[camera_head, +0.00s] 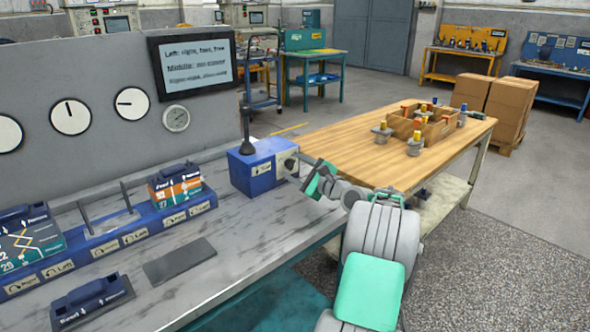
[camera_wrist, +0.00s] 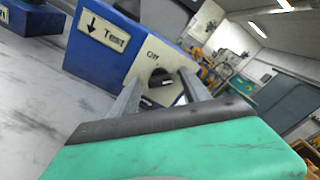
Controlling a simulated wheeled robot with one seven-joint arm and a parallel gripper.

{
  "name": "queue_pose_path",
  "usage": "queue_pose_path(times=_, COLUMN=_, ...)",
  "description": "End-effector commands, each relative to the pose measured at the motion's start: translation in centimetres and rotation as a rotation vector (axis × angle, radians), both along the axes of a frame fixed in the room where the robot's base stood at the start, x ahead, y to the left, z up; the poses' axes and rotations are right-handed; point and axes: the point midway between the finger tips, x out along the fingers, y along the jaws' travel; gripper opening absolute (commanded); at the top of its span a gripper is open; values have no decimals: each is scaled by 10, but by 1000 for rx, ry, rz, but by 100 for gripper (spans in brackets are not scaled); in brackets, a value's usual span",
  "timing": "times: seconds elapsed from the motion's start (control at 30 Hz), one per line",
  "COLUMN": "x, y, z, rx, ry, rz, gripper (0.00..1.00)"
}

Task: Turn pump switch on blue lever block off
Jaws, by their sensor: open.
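The blue lever block (camera_head: 252,173) stands on the grey bench with an upright black lever (camera_head: 246,132) on top. It also shows in the wrist view (camera_wrist: 100,62), with a "Test" down-arrow label. Its right end has a pale plate with the round black pump switch (camera_wrist: 161,78) and a small label above it that seems to read "Off". The switch's exact angle is hard to tell. My gripper (camera_head: 298,168) is open at this end face. In the wrist view its two fingers (camera_wrist: 159,82) stand one on each side of the switch; whether they touch it is unclear.
A grey panel with gauges and a text screen (camera_head: 194,64) rises behind the bench. A long blue rack (camera_head: 110,240) with valve blocks lies to the left, and a loose valve block (camera_head: 90,302) and a dark plate (camera_head: 180,260) lie in front. A wooden table (camera_head: 350,150) stands to the right.

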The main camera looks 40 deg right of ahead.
Motion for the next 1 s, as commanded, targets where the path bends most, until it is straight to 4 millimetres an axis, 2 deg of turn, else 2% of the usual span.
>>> queue_pose_path(times=0.17, x=0, y=0, z=0, rx=-1, ry=0, rz=0, gripper=55)
queue_pose_path(times=0.83, x=0, y=0, z=0, rx=-1, ry=0, rz=0, gripper=0)
queue_pose_path(times=1.0, x=0, y=0, z=1, rx=-2, ry=0, rz=0, gripper=0)
